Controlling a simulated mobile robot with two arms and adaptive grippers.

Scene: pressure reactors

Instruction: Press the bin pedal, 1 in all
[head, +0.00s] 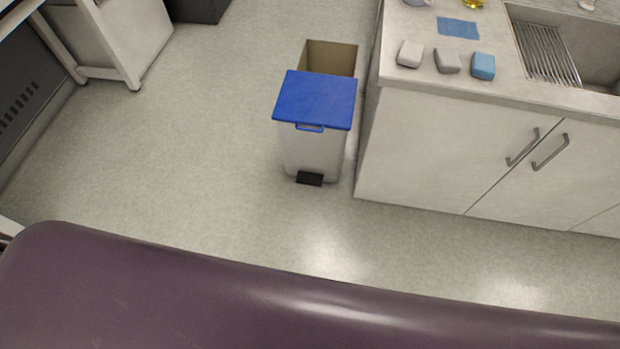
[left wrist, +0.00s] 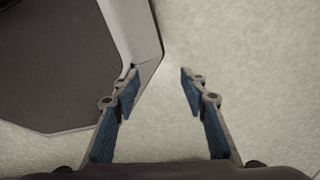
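A white bin (head: 312,150) with a closed blue lid (head: 316,98) stands on the floor in the head view, beside the left end of a cabinet. Its black pedal (head: 310,179) sticks out low at the bin's front. My left gripper (left wrist: 160,82) shows in the left wrist view only, open and empty, with bare floor between its fingers. It is not near the bin in that view. My right gripper is in neither view.
An open cardboard box (head: 332,57) stands behind the bin. The white cabinet (head: 440,150) with a sink counter blocks the right side. A white-framed bench (head: 120,40) is at upper left. The floor (head: 190,150) left of and before the bin is clear.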

